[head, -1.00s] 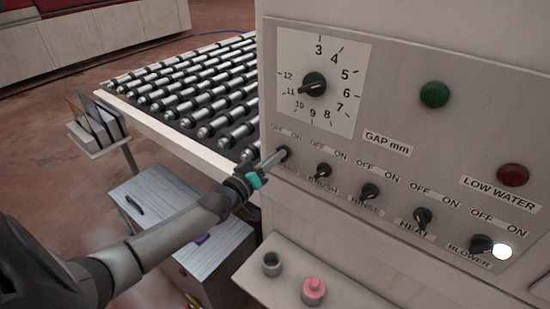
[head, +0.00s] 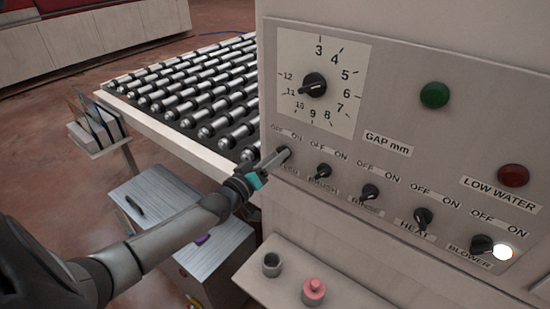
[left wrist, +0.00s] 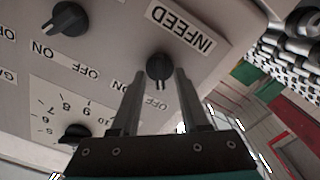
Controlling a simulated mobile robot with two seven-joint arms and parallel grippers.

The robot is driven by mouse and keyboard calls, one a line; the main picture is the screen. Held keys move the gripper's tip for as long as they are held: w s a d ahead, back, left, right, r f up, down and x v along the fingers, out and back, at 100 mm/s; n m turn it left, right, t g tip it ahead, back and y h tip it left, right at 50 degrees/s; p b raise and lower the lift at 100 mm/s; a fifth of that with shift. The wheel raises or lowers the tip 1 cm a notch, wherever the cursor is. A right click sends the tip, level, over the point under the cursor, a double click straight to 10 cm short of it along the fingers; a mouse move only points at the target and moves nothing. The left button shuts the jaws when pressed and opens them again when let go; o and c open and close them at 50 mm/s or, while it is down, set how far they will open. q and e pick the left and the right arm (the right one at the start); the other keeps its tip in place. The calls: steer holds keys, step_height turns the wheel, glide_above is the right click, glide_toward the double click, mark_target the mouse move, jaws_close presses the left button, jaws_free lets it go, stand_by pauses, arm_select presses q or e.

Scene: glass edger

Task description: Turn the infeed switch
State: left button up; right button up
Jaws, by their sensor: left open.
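The infeed switch is a small black knob (left wrist: 159,67) below OFF and ON marks on the panel. In the left wrist view it sits between the tips of my open left gripper (left wrist: 158,78), next to the INFEED label (left wrist: 185,28). The fingers stand on either side of it with a visible gap. In the head view my left gripper (head: 275,160) reaches the leftmost knob (head: 284,152) of the row and partly hides it and its label. My right gripper is not in view.
Further knobs for brush (head: 323,171), rinse (head: 370,191), heat (head: 423,217) and blower (head: 482,244) run to the right. The gap dial (head: 314,86) is above. A roller conveyor (head: 190,90) lies left. A shelf with a pink button (head: 314,291) is below.

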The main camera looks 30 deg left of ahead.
arm_select(q)
steer(key=s+a, duration=0.1)
steer(key=s, duration=1.4)
steer(key=shift+a, duration=0.1)
stand_by(0.5)
steer(key=s+f+m+g+y+b, duration=0.1)
steer(key=s+f+g+b, duration=0.25)
steer(key=f, duration=0.85)
steer(key=s+f+m+g+b, duration=0.15)
steer(key=s+f, duration=0.25)
steer(key=f, duration=0.9)
steer(key=s+f+g+y+b, duration=0.1)
steer(key=s+f+g+b, duration=0.25)
steer(key=f, duration=0.85)
steer(key=s+d+f+m+g+b, duration=0.3)
steer(key=s+d+f, duration=0.4)
steer(key=s+f, duration=0.4)
steer(key=s+d+f+m+g+b, duration=0.3)
steer(key=s+d+f+g+b, duration=0.2)
steer(key=s+f, duration=0.6)
step_height(320, 180, down, 3)
steer(key=d, duration=0.2)
steer(key=shift+d+h+b, duration=0.4)
steer(key=shift+s+f+g, duration=0.1)
steer(key=shift+g, duration=0.15)
